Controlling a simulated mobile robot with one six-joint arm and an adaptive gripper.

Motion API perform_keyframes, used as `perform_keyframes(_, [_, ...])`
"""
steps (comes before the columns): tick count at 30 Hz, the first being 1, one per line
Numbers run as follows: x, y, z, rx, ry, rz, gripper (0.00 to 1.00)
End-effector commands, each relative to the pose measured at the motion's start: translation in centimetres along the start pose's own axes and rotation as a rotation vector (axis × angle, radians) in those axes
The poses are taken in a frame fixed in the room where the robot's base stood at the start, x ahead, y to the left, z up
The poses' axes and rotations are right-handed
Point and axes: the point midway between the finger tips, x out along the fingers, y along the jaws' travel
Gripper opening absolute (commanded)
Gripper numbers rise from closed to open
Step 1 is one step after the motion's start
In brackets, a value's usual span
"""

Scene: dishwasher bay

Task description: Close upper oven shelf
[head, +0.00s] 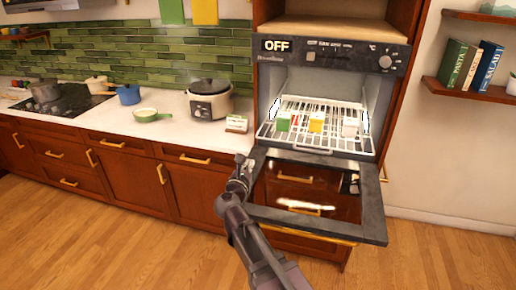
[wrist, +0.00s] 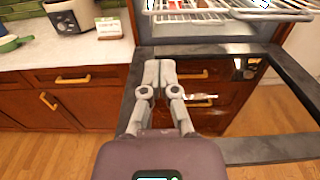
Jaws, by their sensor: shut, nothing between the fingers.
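The oven (head: 330,55) stands in a tall wooden cabinet with its door (head: 370,205) folded down flat. A white wire shelf (head: 272,130) is pulled partly out of the cavity over the door. Several small boxes sit on it, among them a green one (head: 284,122), a yellow one (head: 316,122) and a white one (head: 350,127). The shelf's front edge also shows at the top of the wrist view (wrist: 270,15). My gripper (head: 241,163) is shut and empty near the door's left edge, left of and below the shelf; its fingers show in the wrist view (wrist: 160,68). They appear apart from the shelf.
A white counter (head: 165,125) runs left of the oven with a cooker (head: 209,100), a green pan (head: 150,115) and a small card (head: 236,124). Wooden drawers (head: 125,170) stand below it. Wall shelves with books (head: 470,65) are at the right. The wooden floor in front is clear.

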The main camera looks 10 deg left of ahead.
Motion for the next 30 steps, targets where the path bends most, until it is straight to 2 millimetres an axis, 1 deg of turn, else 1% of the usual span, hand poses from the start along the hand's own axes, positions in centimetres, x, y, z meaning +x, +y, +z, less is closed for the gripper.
perform_keyframes(5, [0.8,0.0,0.0,0.001,0.001,-0.002,0.00])
perform_keyframes(11, [2.8,0.1,0.0,0.002,0.001,-0.002,0.00])
perform_keyframes(24, [9.5,0.1,0.0,0.002,0.001,-0.003,0.00])
perform_keyframes(30, [12.1,0.1,0.0,0.002,0.001,-0.002,0.00])
